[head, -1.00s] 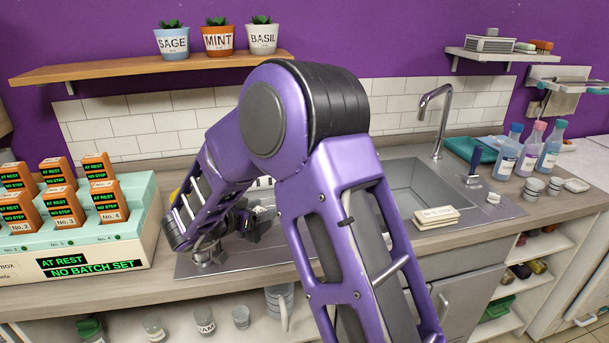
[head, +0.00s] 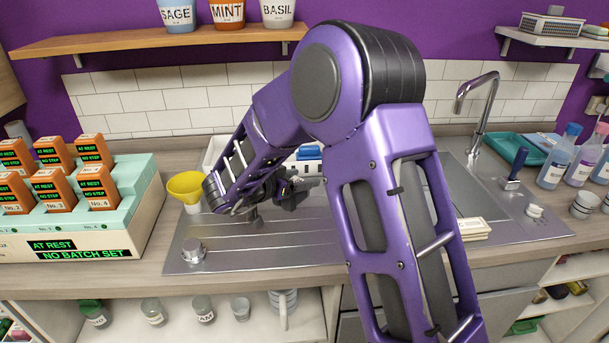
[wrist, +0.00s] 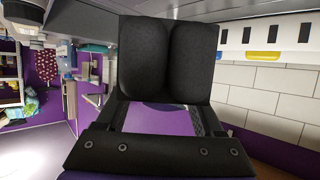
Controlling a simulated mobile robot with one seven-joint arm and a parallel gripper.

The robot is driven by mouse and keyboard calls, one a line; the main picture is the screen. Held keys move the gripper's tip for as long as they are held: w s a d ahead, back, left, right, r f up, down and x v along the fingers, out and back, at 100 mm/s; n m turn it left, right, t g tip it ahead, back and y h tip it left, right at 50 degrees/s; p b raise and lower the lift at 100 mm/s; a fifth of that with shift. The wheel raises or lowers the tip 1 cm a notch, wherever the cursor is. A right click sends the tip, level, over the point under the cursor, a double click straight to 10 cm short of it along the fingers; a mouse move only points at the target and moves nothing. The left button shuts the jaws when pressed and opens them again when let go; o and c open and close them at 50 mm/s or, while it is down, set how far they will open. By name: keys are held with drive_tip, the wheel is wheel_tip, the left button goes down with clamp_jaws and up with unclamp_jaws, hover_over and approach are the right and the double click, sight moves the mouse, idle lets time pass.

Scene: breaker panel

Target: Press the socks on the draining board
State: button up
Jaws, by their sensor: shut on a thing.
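The draining board (head: 250,255) is the grey ridged metal left of the sink. I can make out no socks on its visible part; my arm hides some of its back and right side. A round silver metal piece (head: 193,250) sits at its front left. My gripper (head: 305,187) is above the back of the board, pointing right. In the wrist view its two black fingers (wrist: 168,58) lie close together. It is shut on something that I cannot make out.
A mint-and-cream panel (head: 75,240) with several orange boxes stands at the left. A yellow funnel (head: 187,185) is at the board's back left. A white tray with a blue thing (head: 308,152) is behind my gripper. The tap (head: 478,110) rises at the right.

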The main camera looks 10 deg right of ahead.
drive_tip(key=shift+s+a+r+p, duration=0.1)
drive_tip(key=shift+r+p, duration=0.05)
drive_tip(key=shift+p, duration=0.3)
drive_tip(key=shift+f+b, duration=1.5)
drive_tip(key=shift+f, duration=2.05)
drive_tip(key=o, duration=0.8)
clamp_jaws()
